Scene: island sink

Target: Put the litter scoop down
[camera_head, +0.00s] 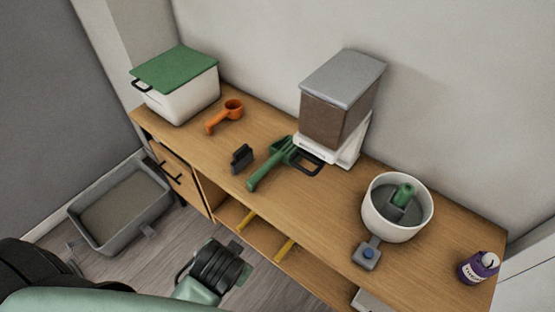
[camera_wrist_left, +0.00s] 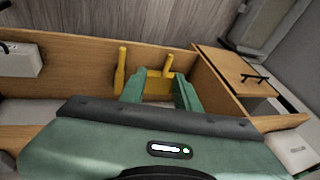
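A green litter scoop (camera_head: 265,168) lies on the wooden counter, its handle towards the front edge and its head beside the food dispenser. No gripper touches it. My left gripper (camera_wrist_left: 159,92) is low in front of the cabinet, with its two green fingers spread apart. A yellow object (camera_wrist_left: 158,84) shows between and beyond the fingers, at the open shelf; I cannot tell whether they touch it. In the head view my left wrist shows in front of the cabinet, but its fingertips are hidden. My right gripper is not in view.
On the counter (camera_head: 330,210) are a green-lidded bin (camera_head: 182,92), an orange scoop (camera_head: 228,113), a small black item (camera_head: 242,158), a dispenser (camera_head: 338,105), a white bowl (camera_head: 397,222) and a purple bottle (camera_head: 478,268). A grey litter tray (camera_head: 118,232) sits on the floor at left.

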